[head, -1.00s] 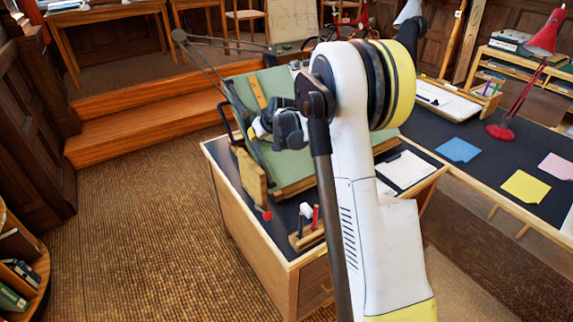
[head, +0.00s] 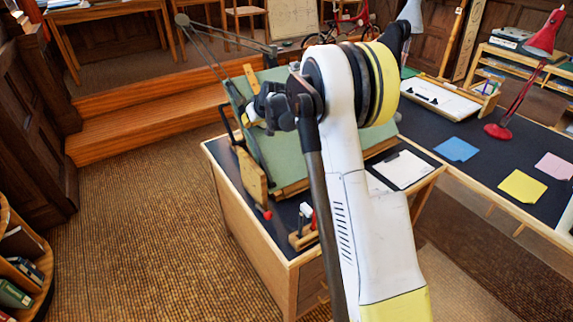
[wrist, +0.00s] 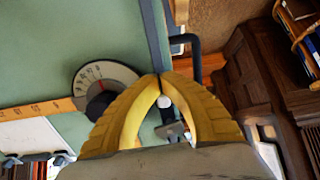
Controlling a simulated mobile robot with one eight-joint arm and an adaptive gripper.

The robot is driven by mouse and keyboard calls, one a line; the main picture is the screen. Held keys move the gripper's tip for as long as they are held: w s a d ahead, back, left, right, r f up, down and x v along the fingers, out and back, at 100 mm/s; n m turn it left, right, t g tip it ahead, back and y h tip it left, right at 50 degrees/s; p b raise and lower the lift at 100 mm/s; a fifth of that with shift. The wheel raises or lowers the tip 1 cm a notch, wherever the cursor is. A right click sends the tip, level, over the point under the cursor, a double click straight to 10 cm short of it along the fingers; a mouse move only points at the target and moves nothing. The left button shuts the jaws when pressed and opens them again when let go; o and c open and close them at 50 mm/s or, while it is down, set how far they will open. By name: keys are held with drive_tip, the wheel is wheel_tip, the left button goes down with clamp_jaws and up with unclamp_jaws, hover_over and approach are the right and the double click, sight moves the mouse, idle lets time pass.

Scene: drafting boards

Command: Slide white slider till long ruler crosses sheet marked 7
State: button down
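My gripper (wrist: 160,76) is shut: its yellow fingertips meet at the side edge of the green drafting board (wrist: 75,35). A pale round knob (wrist: 165,102) on a dark stem shows in the gap between the curved fingers; I cannot tell whether they touch it or whether it is the white slider. A round dial (wrist: 98,86) and an orange-edged ruler (wrist: 38,108) lie on the board beside the gripper. In the head view, my gripper is mostly hidden at the left of the board (head: 285,150). No number 7 is readable on any sheet.
A wooden rack (head: 305,237) with white and red uprights stands on the near desk. A clipboard (head: 404,169) lies on its right. Blue (head: 456,149), yellow (head: 523,186) and pink (head: 555,166) sheets and a red lamp (head: 499,131) are on the right desk.

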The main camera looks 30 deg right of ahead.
drive_tip(key=shift+w+r+p, duration=0.55)
drive_tip(key=shift+w+r, duration=0.3)
drive_tip(key=shift+r, duration=0.05)
idle(1.4)
drive_tip(key=shift+s+f, duration=0.1)
drive_tip(key=shift+f, duration=0.05)
drive_tip(key=shift+s+f+b, duration=0.3)
drive_tip(key=shift+f+b, duration=0.05)
drive_tip(key=p+v, duration=0.2)
drive_tip(key=v, duration=0.5)
drive_tip(key=shift+p, duration=0.35)
drive_tip(key=shift+s+a+r, duration=0.1)
